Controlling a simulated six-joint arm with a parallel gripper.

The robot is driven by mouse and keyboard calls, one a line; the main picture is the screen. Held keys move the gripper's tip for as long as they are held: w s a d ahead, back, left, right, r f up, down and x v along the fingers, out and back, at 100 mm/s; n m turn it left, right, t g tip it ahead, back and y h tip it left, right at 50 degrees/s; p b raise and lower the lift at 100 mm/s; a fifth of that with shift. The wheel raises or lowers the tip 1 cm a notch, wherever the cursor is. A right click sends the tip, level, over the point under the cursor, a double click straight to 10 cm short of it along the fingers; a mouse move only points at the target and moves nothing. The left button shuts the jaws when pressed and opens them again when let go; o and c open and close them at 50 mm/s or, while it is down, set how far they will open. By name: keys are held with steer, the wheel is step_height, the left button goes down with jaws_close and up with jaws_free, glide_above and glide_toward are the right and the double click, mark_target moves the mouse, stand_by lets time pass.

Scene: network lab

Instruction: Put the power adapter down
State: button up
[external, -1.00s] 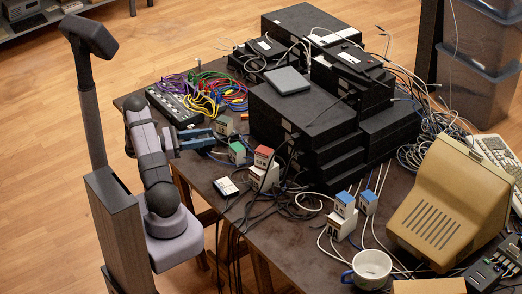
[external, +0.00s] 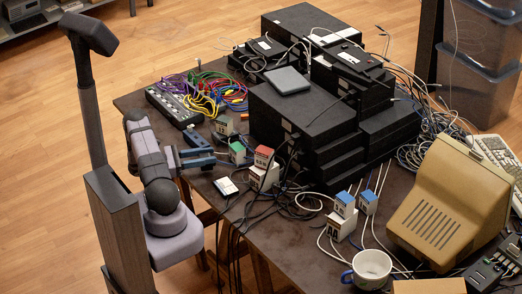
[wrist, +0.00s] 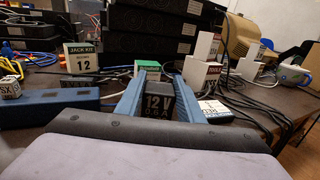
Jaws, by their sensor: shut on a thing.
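The power adapter (wrist: 160,104) is a small dark block with "12V" and smaller lettering in white, seen in the wrist view. My gripper (wrist: 164,82) has two blue fingers, one on each side of the adapter, and is shut on it. In the external view my gripper (external: 207,158) is at the table's left edge, left of the green-topped block (external: 237,152). The adapter is not clearly made out there. I cannot tell whether its underside touches the table.
The white card (external: 227,186) lies close in front of my gripper. The red-topped block (external: 263,158) and stacked black boxes (external: 300,115) stand to the right. Loose cables run across the table.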

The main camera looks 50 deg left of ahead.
steer(key=shift+f, duration=0.85)
steer(key=shift+f, duration=0.2)
steer(key=o, duration=1.2)
steer(key=shift+c, duration=0.2)
steer(key=shift+r, duration=0.2)
steer(key=b+v, duration=0.4)
steer(key=v, duration=0.8)
